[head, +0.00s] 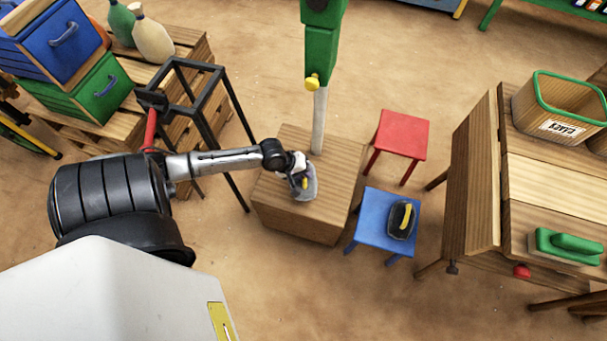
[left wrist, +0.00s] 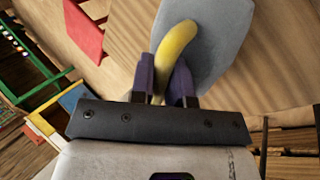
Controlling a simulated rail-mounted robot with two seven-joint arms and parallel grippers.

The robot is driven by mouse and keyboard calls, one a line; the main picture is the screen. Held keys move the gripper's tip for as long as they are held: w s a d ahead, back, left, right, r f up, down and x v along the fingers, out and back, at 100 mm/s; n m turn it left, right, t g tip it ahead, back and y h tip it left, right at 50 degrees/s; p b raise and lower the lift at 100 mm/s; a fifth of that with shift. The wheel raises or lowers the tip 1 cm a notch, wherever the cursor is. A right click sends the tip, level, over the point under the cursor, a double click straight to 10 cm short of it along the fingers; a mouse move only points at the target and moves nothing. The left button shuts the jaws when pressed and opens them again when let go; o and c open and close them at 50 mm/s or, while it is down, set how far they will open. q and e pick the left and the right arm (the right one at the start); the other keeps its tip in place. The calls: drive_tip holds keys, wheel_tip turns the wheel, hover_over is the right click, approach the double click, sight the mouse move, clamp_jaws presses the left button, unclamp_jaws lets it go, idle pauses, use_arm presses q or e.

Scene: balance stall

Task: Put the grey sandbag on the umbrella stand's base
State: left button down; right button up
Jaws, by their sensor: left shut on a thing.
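The grey sandbag (head: 309,190) with a yellow handle is at my left gripper (head: 302,180), over the top of the umbrella stand's wooden base (head: 325,222). In the left wrist view the purple fingers of my left gripper (left wrist: 162,84) are shut on the yellow handle, and the grey sandbag (left wrist: 219,38) spreads out beyond them against the wood. I cannot tell whether the bag rests on the base or hangs just above it. The stand's pole (head: 319,120) rises from the base behind the bag, with green cloth above. My right gripper is not in view.
A black sandbag (head: 402,220) with a yellow handle lies on a blue stool (head: 372,234) right of the base. A red stool (head: 402,134) stands behind it. A black metal frame (head: 202,108) stands left, close to my arm. A wooden table (head: 553,178) is at right.

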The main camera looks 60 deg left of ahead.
use_arm(q)
drive_tip(key=shift+f+b, duration=1.4)
drive_tip(key=shift+f, duration=0.45)
drive_tip(key=shift+w, duration=0.1)
drive_tip(key=c, duration=1.6)
unclamp_jaws()
drive_tip(key=shift+f, duration=0.15)
drive_tip(key=o, duration=0.5)
drive_tip(key=shift+f, duration=0.1)
